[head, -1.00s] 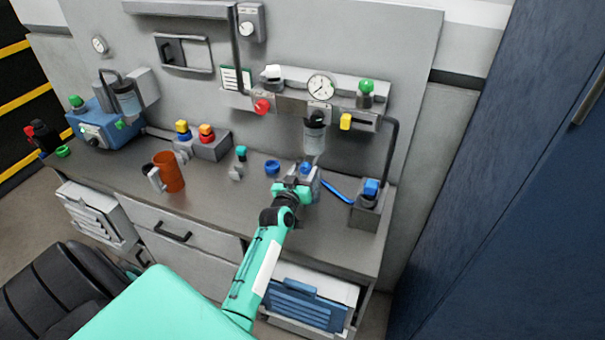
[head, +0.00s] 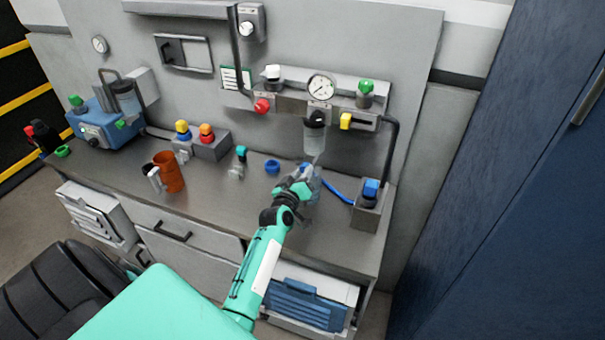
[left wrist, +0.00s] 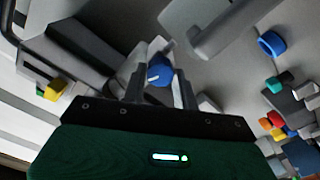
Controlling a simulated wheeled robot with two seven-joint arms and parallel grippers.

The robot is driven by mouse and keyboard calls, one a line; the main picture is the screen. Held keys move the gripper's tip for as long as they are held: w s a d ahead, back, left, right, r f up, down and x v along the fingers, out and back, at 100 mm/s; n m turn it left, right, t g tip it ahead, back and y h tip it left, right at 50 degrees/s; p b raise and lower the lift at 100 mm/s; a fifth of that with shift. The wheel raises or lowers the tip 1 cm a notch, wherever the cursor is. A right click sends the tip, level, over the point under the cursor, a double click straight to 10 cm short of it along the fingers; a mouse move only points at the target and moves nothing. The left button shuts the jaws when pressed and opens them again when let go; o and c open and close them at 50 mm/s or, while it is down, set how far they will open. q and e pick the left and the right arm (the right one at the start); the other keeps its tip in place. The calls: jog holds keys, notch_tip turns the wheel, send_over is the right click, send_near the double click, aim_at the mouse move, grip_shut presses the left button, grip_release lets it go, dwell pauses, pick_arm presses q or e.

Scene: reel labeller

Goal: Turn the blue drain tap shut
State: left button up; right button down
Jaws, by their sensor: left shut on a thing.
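The blue drain tap (left wrist: 160,72) shows in the left wrist view between the two fingers of my left gripper (left wrist: 160,88). It has a small white mark on its face. My left gripper (head: 305,180) is shut on the tap in the head view, under the clear filter bowl (head: 314,140). There the gripper covers most of the tap, and only a bit of blue (head: 305,167) shows behind it. My right gripper is in neither view.
A blue ring (head: 272,166) lies on the bench left of my gripper. A blue hose runs right to a grey block with a blue knob (head: 371,188). An orange mug (head: 169,172) stands further left. Red (head: 262,106) and yellow (head: 346,121) knobs sit above.

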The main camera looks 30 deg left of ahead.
pick_arm(q)
jog(key=n, duration=0.3)
jog(key=shift+n, duration=0.4)
jog(key=n, duration=0.3)
jog(key=shift+n, duration=0.3)
jog(key=n, duration=0.4)
jog(key=shift+f+n, duration=0.1)
jog(key=shift+n, duration=1)
jog(key=o, duration=1)
jog(key=shift+c, duration=0.2)
